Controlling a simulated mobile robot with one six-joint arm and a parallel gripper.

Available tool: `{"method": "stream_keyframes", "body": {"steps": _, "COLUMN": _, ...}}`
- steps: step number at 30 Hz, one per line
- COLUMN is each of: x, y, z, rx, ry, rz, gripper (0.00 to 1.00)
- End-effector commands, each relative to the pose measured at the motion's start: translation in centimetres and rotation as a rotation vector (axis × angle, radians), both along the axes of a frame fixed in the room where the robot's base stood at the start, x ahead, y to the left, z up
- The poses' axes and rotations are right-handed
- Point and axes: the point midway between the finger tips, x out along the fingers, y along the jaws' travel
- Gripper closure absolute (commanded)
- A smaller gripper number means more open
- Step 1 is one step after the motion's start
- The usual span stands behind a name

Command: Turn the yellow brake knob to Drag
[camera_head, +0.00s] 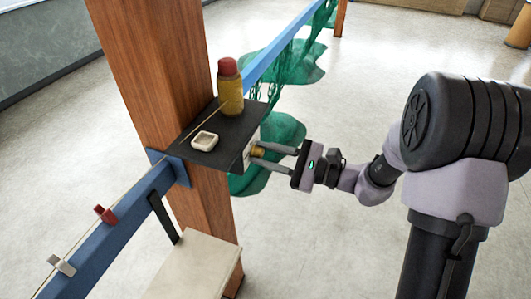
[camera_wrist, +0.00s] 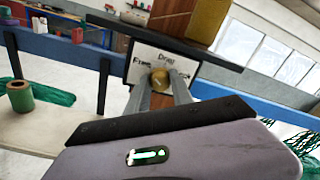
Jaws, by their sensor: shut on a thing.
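The yellow brake knob (camera_head: 258,152) sits on a white label plate (camera_head: 247,157) at the front of a small dark shelf. In the wrist view the knob (camera_wrist: 160,78) is between my two fingers, and the plate (camera_wrist: 143,68) reads "Drag" above it, "Free" to its left and a partly covered word, apparently "Lock", to its right. My gripper (camera_head: 256,154) is shut on the knob, reaching in from the right. It also shows in the wrist view (camera_wrist: 161,92). No pointer mark on the knob is clear enough to tell its setting.
The dark shelf (camera_head: 215,154) is fixed to a wooden post (camera_head: 150,60) and bears a yellow bottle with a red cap (camera_head: 229,88) and a small white dish (camera_head: 204,141). A blue rail (camera_head: 105,235) carries small clips. Green netting (camera_head: 283,135) hangs behind. Open floor lies right.

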Motion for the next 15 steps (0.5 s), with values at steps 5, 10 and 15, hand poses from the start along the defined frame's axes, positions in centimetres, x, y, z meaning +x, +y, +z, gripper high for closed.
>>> {"method": "stream_keyframes", "body": {"steps": 5, "x": 0.04, "y": -0.01, "z": 0.28, "rx": 0.031, "ry": 0.084, "rz": 0.0, "gripper": 1.0}}
{"method": "stream_keyframes", "body": {"steps": 10, "x": 0.06, "y": -0.02, "z": 0.44, "rx": 0.08, "ry": 0.219, "rz": -0.001, "gripper": 1.0}}
{"method": "stream_keyframes", "body": {"steps": 15, "x": 0.09, "y": -0.03, "z": 0.5, "rx": 0.135, "ry": 0.37, "rz": -0.001, "gripper": 1.0}}
